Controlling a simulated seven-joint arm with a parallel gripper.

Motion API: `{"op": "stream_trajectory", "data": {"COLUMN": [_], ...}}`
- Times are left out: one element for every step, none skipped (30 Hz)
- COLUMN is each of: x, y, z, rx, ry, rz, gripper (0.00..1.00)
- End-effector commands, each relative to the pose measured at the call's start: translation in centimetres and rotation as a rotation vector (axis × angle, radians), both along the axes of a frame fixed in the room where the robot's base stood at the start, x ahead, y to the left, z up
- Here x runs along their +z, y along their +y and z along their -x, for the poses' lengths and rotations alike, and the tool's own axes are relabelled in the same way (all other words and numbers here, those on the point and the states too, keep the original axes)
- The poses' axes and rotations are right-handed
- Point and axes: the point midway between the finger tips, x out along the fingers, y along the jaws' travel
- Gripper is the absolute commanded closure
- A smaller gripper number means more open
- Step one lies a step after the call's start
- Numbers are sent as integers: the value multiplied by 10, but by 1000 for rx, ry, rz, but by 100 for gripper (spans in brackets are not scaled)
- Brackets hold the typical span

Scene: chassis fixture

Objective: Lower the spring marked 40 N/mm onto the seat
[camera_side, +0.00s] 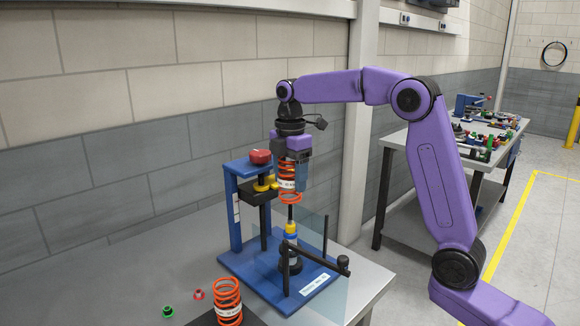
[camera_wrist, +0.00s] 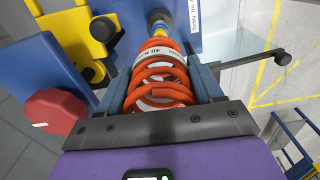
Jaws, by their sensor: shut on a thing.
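My gripper (camera_side: 289,178) is shut on an orange coil spring (camera_side: 290,192), which hangs upright above the blue fixture (camera_side: 240,262). In the wrist view the spring (camera_wrist: 160,85) sits between the two fingers, and its white band reads "40 N" with the rest partly cut off. Below the spring, apart from the black base, stands a post with a yellow part (camera_side: 291,228) and a blue part (camera_side: 290,241) on a round black seat (camera_side: 290,264). The spring's lower end is near the post's thin black tip; I cannot tell whether they overlap.
A second orange spring (camera_side: 228,300) stands on a dark plate at the front. A red knob (camera_side: 261,157) tops the blue frame left of my gripper. A clear panel and a black lever (camera_side: 318,257) stand at the right. Small red and green parts lie on the bench.

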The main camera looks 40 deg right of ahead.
Motion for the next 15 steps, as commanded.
{"op": "stream_trajectory", "data": {"x": [-2,-4,-6,-8,-10,-13,-15,-17,-20,-23,-25,-28,-29,-31,-33], "y": [0,0,0,0,0,0,0,0,0,0,0,0,0,0,0], "z": [0,0,0,0,0,0,0,0,0,0,0,0,0,0,0], "rx": [0,0,0,0,0,0,0,0,0,0,0,0,0,0,0], "ry": [-1,-1,0,0,-1,0,1,1,-1,0,1,0,-1,-1,0], "rz": [0,0,0,0,0,0,0,0,0,0,0,0,0,0,0], "gripper": [83,83,83,83,83,83,83,83,83,83,83,83,83,83,83]}}
